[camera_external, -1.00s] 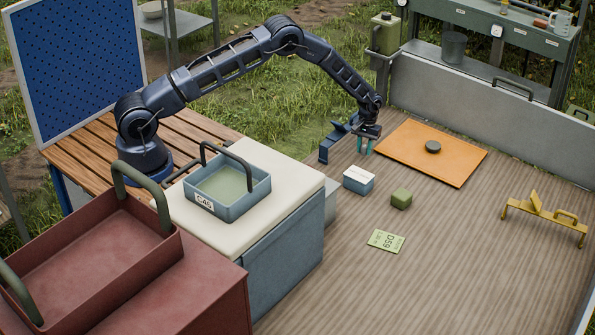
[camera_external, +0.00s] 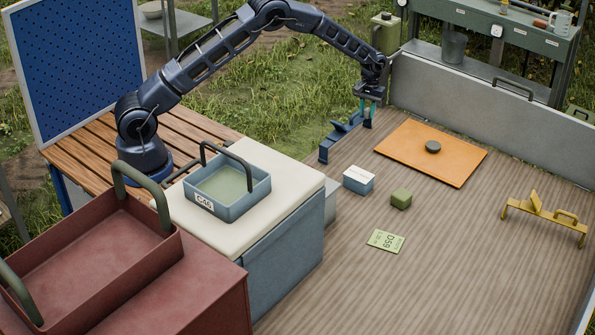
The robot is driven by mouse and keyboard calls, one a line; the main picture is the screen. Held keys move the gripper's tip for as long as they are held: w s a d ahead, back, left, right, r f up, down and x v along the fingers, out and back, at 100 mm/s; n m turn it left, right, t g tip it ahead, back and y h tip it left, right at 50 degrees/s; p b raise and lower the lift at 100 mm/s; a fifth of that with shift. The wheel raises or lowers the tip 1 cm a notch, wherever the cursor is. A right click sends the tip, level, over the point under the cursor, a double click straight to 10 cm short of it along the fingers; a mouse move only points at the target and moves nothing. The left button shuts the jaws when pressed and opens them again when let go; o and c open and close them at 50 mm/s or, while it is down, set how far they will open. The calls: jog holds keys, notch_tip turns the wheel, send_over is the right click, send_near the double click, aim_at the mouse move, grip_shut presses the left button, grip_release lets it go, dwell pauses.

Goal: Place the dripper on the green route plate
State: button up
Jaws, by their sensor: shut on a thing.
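The green route plate (camera_external: 386,241) is a flat, pale green card with dark print reading D59. It lies bare on the wooden deck, front of centre. My gripper (camera_external: 367,108) hangs fingers down over the far right end of the blue bracket (camera_external: 338,139), well behind and above the plate. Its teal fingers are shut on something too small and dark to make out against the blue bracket. I cannot tell which thing is the dripper; whatever is between the fingers is mostly hidden.
A blue-and-white box (camera_external: 359,180) and a green block (camera_external: 401,198) stand between the gripper and the plate. An orange mat (camera_external: 458,166) bears a dark disc (camera_external: 433,147). A yellow bracket (camera_external: 545,216) stands at right. The deck right of the plate is clear.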

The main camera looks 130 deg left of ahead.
jog(key=w+d, duration=1.5)
jog(key=w, duration=0.4)
jog(key=m, duration=0.1)
send_over(386, 241)
notch_tip(386, 241, down, 19)
jog(key=shift+a+f, duration=0.15)
jog(key=shift+f, duration=0.1)
jog(key=o, duration=0.9)
jog(key=shift+o, duration=0.2)
notch_tip(386, 241, up, 12)
jog(key=a, duration=0.1)
jog(key=shift+a, duration=0.2)
